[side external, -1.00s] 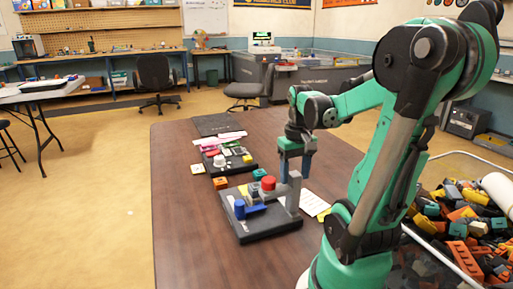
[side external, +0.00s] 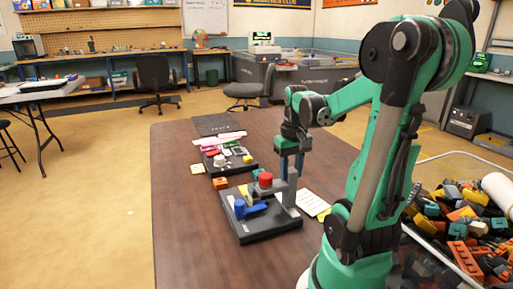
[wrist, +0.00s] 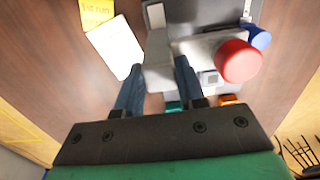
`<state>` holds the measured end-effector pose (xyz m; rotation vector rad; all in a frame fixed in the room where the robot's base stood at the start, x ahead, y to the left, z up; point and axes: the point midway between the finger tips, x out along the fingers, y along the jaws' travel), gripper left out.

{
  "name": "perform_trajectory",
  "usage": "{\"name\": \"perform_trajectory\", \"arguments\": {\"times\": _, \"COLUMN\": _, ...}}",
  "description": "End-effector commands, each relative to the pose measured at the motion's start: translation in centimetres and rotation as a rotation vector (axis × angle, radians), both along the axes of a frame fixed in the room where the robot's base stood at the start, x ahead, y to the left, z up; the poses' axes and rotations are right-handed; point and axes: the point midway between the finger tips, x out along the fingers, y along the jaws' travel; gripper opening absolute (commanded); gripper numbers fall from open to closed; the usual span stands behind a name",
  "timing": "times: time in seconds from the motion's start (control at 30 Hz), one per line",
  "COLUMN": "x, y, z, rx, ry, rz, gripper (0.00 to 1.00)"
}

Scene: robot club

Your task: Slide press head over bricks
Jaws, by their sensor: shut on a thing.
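The press stands on a dark base plate (side external: 262,228) on the brown table, with a grey upright at its right side. Its grey press head (side external: 263,190) carries a red knob (side external: 266,180), which shows large in the wrist view (wrist: 238,61). A blue part (side external: 248,210) lies on the plate left of the upright, partly behind the knob in the wrist view (wrist: 257,38). My gripper (side external: 291,176) points down at the press, its two fingers on either side of the grey part of the press head (wrist: 160,72), shut on it. The exact contact is partly hidden.
A second plate with small parts (side external: 230,163) stands farther back. A white paper (side external: 312,203) lies to the right. The table's left side is clear.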

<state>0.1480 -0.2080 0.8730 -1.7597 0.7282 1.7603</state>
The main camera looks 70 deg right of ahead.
Motion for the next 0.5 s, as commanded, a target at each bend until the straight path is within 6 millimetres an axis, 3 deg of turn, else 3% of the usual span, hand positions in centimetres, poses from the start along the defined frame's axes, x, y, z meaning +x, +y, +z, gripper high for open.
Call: {"name": "perform_trajectory", "arguments": {"times": 0.5, "x": 2.1, "y": -2.1, "z": 0.0, "rx": -0.002, "ry": 0.001, "rz": -0.001, "gripper": 0.00}}
